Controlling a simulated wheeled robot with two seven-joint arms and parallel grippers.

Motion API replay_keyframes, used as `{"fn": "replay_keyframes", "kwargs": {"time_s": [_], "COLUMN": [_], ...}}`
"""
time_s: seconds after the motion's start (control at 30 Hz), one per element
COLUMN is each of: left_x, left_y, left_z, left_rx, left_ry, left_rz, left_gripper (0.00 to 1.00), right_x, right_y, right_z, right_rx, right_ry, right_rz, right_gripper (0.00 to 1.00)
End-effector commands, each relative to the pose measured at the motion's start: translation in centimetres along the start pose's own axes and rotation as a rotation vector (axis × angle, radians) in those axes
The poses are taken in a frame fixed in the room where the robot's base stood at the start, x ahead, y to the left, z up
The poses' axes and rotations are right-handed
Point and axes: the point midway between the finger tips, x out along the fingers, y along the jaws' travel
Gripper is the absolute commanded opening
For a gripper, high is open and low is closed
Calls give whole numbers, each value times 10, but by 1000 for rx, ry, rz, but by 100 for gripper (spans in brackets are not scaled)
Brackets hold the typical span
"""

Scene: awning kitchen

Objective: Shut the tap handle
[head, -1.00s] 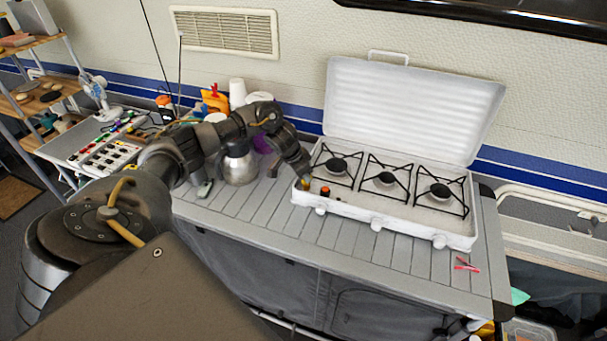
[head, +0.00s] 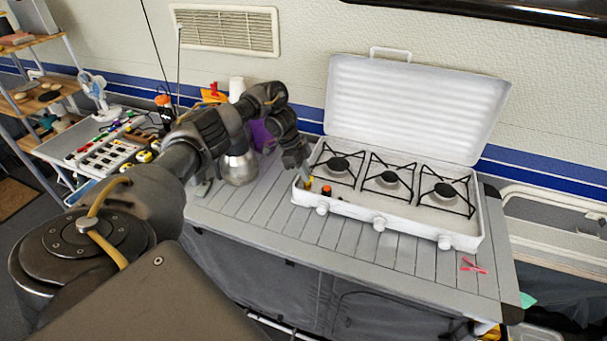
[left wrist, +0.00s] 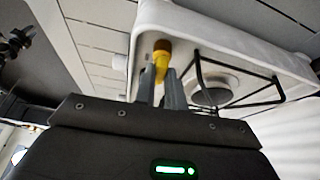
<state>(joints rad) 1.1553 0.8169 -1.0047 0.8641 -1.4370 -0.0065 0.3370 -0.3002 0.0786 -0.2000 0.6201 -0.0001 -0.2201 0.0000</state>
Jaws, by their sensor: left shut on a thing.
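The yellow tap handle (left wrist: 161,62) sits at the left end of the white three-burner stove (head: 400,215). In the left wrist view it lies between the fingers of my left gripper (left wrist: 160,86), which is shut on it. In the head view my left gripper (head: 305,177) points down at the stove's left front corner. Only a small yellow bit of the handle (head: 309,183) shows there, partly hidden by the fingers.
The stove's lid (head: 415,105) is raised behind the burners. A metal kettle (head: 239,168) stands left of the stove. A pink-red item (head: 473,265) lies at the table's right.

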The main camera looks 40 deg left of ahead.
Motion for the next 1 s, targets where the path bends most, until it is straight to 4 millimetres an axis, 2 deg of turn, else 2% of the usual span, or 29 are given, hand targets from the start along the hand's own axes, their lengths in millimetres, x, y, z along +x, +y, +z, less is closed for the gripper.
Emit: {"fn": "replay_keyframes", "kwargs": {"time_s": [0.27,0.7,0.73,0.87,0.9,1.0], "left_x": [3,3,3,3,3,2], "left_y": [2,3,3,3,2,2], "left_z": [0,1,1,1,1,1], "left_rx": [63,72,72,71,71,70], "left_ry": [-3,-4,-4,-4,-3,-3], "left_rz": [34,40,40,39,38,35], "left_gripper": [0,0,13,30,34,34], "right_x": [2,2,2,2,2,2], "right_y": [0,2,2,2,2,2], "right_z": [0,0,0,0,0,0], "right_rx": [0,-1,-1,-1,-1,-1], "right_ry": [0,0,0,0,0,0], "right_rz": [1,2,2,2,2,2], "right_gripper": [36,36,36,36,36,36]}}
